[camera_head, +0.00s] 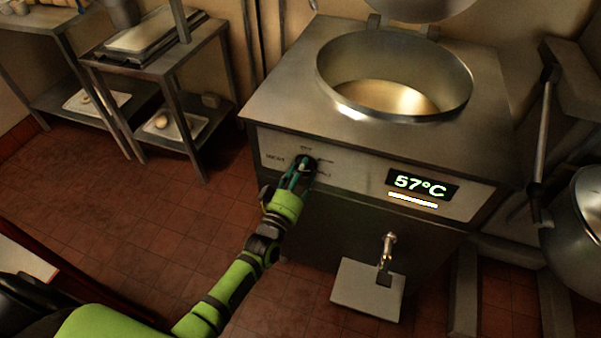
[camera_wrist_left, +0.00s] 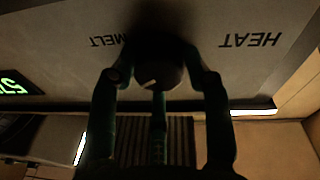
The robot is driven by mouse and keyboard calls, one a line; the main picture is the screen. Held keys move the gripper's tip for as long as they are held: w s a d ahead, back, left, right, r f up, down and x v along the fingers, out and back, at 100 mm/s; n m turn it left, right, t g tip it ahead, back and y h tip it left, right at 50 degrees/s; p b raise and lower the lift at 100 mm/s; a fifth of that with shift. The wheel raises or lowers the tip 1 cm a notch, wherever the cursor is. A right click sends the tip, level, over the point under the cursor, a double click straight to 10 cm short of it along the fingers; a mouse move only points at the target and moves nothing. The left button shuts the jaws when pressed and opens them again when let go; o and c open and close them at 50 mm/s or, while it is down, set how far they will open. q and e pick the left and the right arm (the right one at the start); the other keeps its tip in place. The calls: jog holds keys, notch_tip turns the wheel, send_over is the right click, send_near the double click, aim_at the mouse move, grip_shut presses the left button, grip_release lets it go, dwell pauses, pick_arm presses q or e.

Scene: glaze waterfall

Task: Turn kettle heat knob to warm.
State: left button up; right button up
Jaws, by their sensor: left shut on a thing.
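The kettle (camera_head: 345,215) is a large steel block with a round open bowl on top. Its dark heat knob (camera_head: 306,163) sits on the left of the front panel, with small labels around it. My left gripper (camera_head: 300,177) reaches up to the knob and is shut on it. In the left wrist view the knob (camera_wrist_left: 158,75) is between the fingers of my left gripper (camera_wrist_left: 158,85), with a pale mark on its face. The labels HEAT and MELT show upside down on either side of it. My right gripper is not in view.
A display (camera_head: 422,185) on the panel reads 57°C, with a white bar below. A tap (camera_head: 388,245) sticks out low on the front, above a grey plate (camera_head: 367,290). Steel shelves (camera_head: 150,70) stand at the left. A round steel vessel (camera_head: 580,230) is at the right.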

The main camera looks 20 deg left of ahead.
pick_arm(q)
jog(key=shift+w+r, duration=0.2)
jog(key=shift+r, duration=0.25)
jog(key=o, duration=1.1)
jog(key=shift+f, duration=0.25)
jog(key=s, duration=0.4)
jog(key=s+f, duration=0.1)
jog(key=s, duration=0.3)
jog(key=s+a, duration=0.1)
jog(key=s, duration=0.3)
jog(key=shift+f, duration=0.2)
